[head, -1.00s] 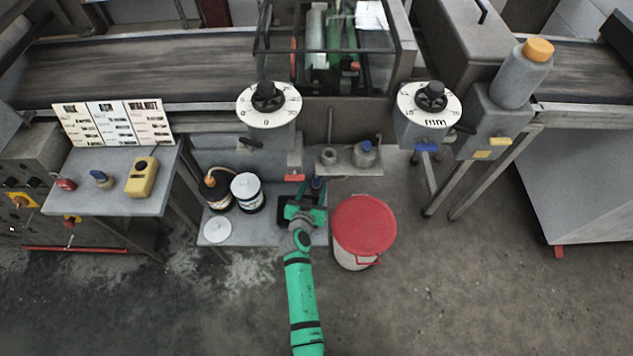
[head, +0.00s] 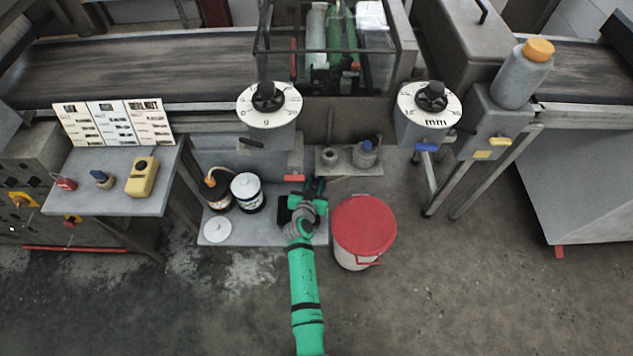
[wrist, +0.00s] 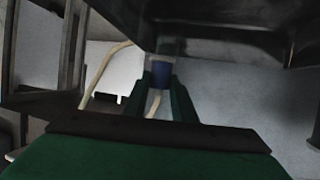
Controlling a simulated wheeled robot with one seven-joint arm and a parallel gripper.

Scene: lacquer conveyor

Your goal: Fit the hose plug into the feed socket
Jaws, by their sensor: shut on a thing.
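My gripper (head: 316,186) reaches in under the front of the machine, between the white tub and the red-lidded bucket. In the wrist view my gripper (wrist: 170,100) has its two green fingers closed on the blue hose plug (wrist: 161,72). A pale hose (wrist: 97,72) loops to the left and also shows below the plug between the fingers. The plug's top end meets a paler, clear-looking piece under the dark machine body; this may be the feed socket, but I cannot tell how far the plug is in it. In the head view the plug is hidden.
A bucket with a red lid (head: 364,224) stands close at right of my arm. A white-lidded tub (head: 247,192) and a dark pot (head: 217,190) stand at left on a low plate (head: 262,232). A small shelf (head: 348,170) with jars is above right.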

